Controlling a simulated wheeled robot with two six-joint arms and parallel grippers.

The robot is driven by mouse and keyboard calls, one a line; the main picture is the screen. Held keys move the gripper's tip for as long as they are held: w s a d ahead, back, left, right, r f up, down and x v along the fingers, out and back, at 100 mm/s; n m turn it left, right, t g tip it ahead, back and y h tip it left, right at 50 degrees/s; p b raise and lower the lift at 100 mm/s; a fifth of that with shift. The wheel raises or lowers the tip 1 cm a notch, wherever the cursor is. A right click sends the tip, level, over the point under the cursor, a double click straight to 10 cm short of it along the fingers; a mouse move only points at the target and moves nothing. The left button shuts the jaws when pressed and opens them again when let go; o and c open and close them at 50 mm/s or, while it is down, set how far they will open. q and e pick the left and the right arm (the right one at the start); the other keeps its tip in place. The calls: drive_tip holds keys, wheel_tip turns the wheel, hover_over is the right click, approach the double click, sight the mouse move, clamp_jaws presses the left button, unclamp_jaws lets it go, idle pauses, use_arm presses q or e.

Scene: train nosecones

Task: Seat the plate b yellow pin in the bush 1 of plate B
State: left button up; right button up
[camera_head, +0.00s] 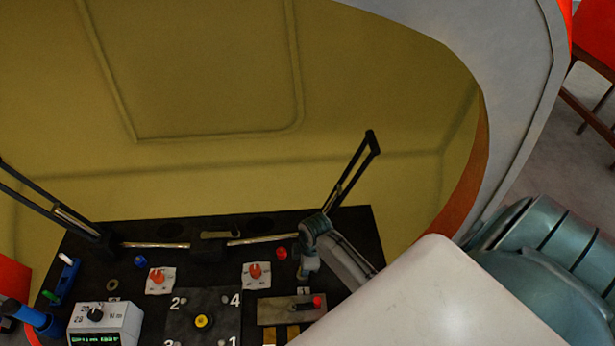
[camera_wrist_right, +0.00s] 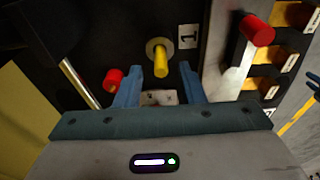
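In the right wrist view, a yellow pin (camera_wrist_right: 161,60) stands upright in a pale ring-shaped bush (camera_wrist_right: 151,45), beside a label marked 1 (camera_wrist_right: 188,37). I cannot tell how deep the pin sits. My right gripper (camera_wrist_right: 159,72) is open, with one blue finger on each side of the pin and visible gaps between. My left gripper is not in view.
A red pin (camera_wrist_right: 113,78) is just left of the fingers; a red-knobbed lever (camera_wrist_right: 257,30) stands to the right. Yellow panelling rises behind.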

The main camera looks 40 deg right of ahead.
wheel_tip(320, 180, up, 10)
drive_tip(key=d+b, duration=0.1)
drive_tip(key=shift+s+d+b, duration=0.15)
drive_tip(key=shift+s+b, duration=0.15)
drive_tip(key=shift+s, duration=0.1)
